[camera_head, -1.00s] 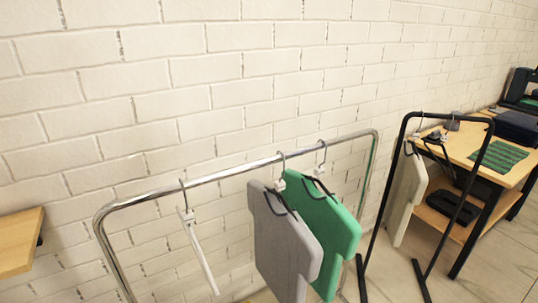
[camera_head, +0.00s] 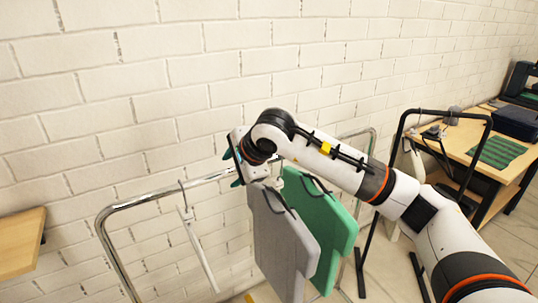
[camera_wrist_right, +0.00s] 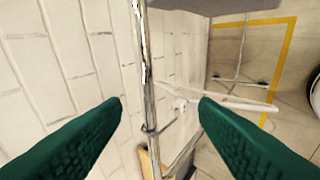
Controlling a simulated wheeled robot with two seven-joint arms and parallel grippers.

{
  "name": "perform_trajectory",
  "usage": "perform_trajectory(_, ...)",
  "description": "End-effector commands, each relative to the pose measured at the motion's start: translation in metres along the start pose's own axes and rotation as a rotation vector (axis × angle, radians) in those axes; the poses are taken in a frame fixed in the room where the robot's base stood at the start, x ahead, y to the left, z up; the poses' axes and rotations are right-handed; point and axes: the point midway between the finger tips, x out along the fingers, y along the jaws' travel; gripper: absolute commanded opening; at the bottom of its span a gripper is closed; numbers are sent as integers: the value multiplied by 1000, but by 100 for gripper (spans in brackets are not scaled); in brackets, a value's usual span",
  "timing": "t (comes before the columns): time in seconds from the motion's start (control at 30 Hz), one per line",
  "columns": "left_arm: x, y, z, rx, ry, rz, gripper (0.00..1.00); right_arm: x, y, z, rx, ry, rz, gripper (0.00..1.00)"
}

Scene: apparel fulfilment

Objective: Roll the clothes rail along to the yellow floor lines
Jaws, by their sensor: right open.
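The chrome clothes rail (camera_head: 130,203) stands along the brick wall, holding an empty white hanger (camera_head: 199,250), a grey garment (camera_head: 280,250) and a green garment (camera_head: 325,225). My right gripper (camera_head: 233,168) is at its top bar, left of the grey garment. In the right wrist view the gripper (camera_wrist_right: 160,101) is open, with the rail's bar (camera_wrist_right: 147,75) running between its green fingers; I cannot tell if they touch it. Yellow floor lines (camera_wrist_right: 281,50) show at upper right there. My left gripper is not in view.
A black rail (camera_head: 452,112) with a pale garment stands to the right, partly behind my right arm. Beyond it is a wooden table (camera_head: 470,135) with a green striped cloth (camera_head: 497,152). A wooden shelf edge (camera_head: 20,240) is at far left.

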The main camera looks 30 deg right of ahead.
Motion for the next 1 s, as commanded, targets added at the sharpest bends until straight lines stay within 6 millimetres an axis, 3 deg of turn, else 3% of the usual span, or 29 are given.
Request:
perform_trajectory(0.1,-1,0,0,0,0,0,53,-16,15,21,-54,-117,35,55)
perform_trajectory(0.27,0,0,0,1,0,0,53,-14,18,29,-69,-156,43,55)
perform_trajectory(0.67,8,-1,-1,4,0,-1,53,52,20,38,-64,-152,40,55)
perform_trajectory(0.8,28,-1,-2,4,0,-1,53,78,19,42,-65,-151,43,55)
perform_trajectory(1.0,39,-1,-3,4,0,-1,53,100,22,45,-65,-150,44,55)
